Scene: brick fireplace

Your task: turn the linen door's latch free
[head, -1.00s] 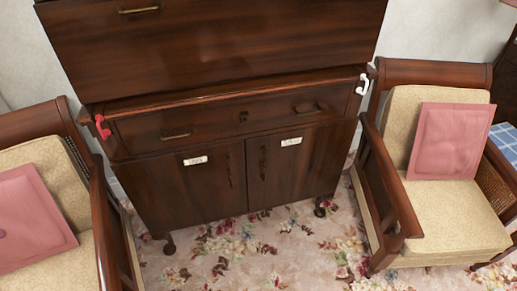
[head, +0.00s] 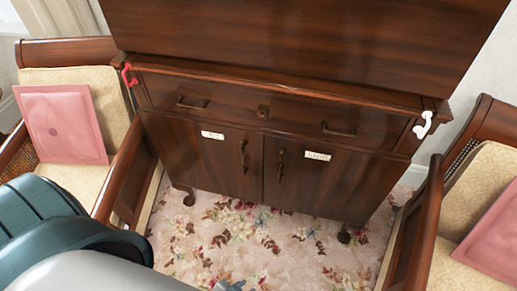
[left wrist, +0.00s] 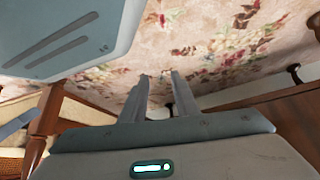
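A dark wooden cabinet has two lower doors, each with a white label: the left label (head: 212,135) and the right label (head: 317,156). The lettering is too small to read surely, so I cannot tell which is the linen door. A red latch handle (head: 128,75) sits at the cabinet's left edge, a white latch handle (head: 422,125) at its right edge. My left gripper (head: 228,285) barely shows at the bottom of the head view, well short of the cabinet. In the left wrist view its fingers (left wrist: 159,80) stand apart with nothing between. My right gripper is out of view.
A left armchair (head: 62,80) and a right armchair (head: 440,230), both with pink cushions, flank the cabinet closely. The flowered carpet (head: 265,235) before the doors is clear. A drawer with brass handles (head: 192,103) lies above the doors.

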